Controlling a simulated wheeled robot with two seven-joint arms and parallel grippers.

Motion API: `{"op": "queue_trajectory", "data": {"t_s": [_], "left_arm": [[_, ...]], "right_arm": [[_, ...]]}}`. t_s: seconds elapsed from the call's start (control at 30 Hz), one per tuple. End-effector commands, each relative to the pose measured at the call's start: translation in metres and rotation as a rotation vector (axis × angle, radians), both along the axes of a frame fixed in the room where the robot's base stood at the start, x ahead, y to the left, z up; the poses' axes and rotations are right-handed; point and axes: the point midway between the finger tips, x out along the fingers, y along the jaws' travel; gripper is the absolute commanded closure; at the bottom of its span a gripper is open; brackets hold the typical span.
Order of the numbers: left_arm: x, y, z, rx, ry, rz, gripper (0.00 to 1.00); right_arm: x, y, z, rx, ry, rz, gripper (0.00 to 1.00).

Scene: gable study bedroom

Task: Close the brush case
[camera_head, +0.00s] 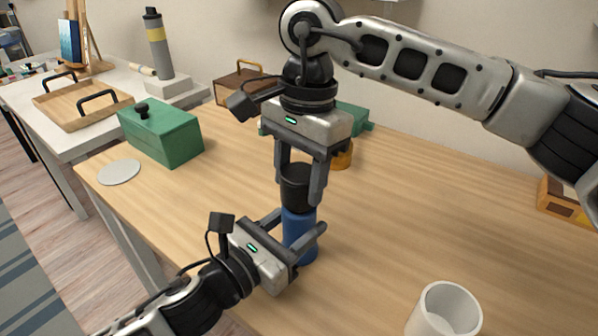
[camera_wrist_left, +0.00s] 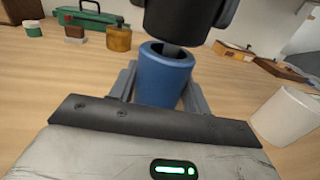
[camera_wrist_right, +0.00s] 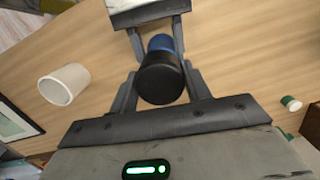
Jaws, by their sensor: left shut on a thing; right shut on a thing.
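The brush case is a blue tube (camera_head: 299,222) with a separate black cap (camera_head: 295,186). My left gripper (camera_head: 302,232) is shut around the tube, which looks upright over the table. My right gripper (camera_head: 299,201), pointing down, is shut on the cap just above the tube. In the left wrist view, the tube (camera_wrist_left: 163,82) shows its open dark mouth. The cap (camera_wrist_left: 178,22) is above it with a small gap, and a narrow grey piece shows between them. In the right wrist view, the cap (camera_wrist_right: 160,82) hides much of the tube (camera_wrist_right: 161,44).
A white cup (camera_head: 446,311) stands at the front right. A green box (camera_head: 163,132) and a pale round disc (camera_head: 119,172) are at the left. An amber jar (camera_head: 342,154) is behind my right gripper. Table space right of the case is clear.

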Motion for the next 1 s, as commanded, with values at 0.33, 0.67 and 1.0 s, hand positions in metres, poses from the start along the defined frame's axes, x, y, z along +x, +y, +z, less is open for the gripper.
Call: {"op": "queue_trajectory", "data": {"t_s": [0.33, 0.67, 1.0], "left_arm": [[0.0, 0.0, 0.0, 0.0, 0.0, 0.0, 0.93], [0.0, 0.0, 0.0, 0.0, 0.0, 0.0, 0.93], [0.0, 0.0, 0.0, 0.0, 0.0, 0.0, 0.93]], "right_arm": [[0.0, 0.0, -0.003, 0.001, 0.001, -0.001, 0.74], [0.0, 0.0, -0.01, 0.001, 0.001, -0.001, 0.74], [0.0, 0.0, -0.013, 0.0, 0.0, -0.001, 0.27]]}}
